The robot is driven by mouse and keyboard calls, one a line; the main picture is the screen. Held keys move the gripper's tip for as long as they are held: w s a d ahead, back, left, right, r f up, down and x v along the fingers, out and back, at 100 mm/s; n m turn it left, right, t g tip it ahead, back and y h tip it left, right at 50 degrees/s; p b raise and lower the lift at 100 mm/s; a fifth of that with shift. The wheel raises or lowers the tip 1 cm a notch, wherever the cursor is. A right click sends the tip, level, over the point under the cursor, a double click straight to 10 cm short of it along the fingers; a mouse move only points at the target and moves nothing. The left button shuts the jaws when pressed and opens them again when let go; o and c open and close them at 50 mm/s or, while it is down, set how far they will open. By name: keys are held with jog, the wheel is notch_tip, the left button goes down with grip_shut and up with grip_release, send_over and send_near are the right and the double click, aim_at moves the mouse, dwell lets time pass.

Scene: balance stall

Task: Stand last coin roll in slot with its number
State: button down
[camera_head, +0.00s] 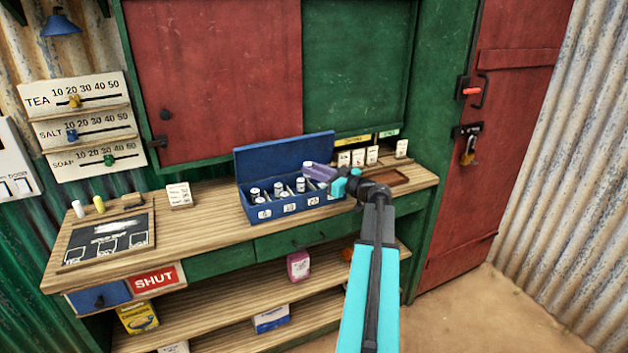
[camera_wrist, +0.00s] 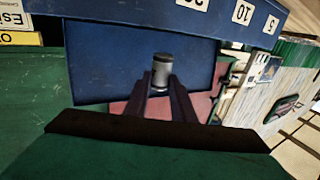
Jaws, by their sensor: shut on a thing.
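The blue box (camera_head: 236,204) stands open on the counter with its lid (camera_head: 285,152) raised at the back. Several upright coin rolls (camera_head: 278,188) stand inside, and number labels run along its front. My gripper (camera_head: 310,168) is over the right end of the box. In the wrist view, my gripper (camera_wrist: 160,80) is shut on a grey coin roll (camera_wrist: 162,66), with a blue panel behind it. Numbered labels (camera_wrist: 242,12) on a blue surface show at the top of that view. The held roll is not clear in the head view, and its number cannot be read.
The wooden counter (camera_head: 210,218) holds a dark slate board (camera_head: 110,240) on the left and a brown tray (camera_head: 390,179) to the right of the box. White cards (camera_head: 357,158) stand behind my gripper. A small card (camera_head: 179,195) stands left of the box.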

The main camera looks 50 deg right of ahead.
jog(key=shift+f, duration=1.7)
jog(key=shift+f+p, duration=0.45)
jog(key=shift+f, duration=0.15)
jog(key=c, duration=1.5)
grip_release()
jog(key=shift+r, duration=0.1)
jog(key=s, duration=0.4)
jog(key=s+b, duration=0.1)
jog(key=s, duration=0.3)
jog(key=s+r+b, duration=0.1)
jog(key=s, duration=0.3)
jog(key=shift+d, duration=0.4)
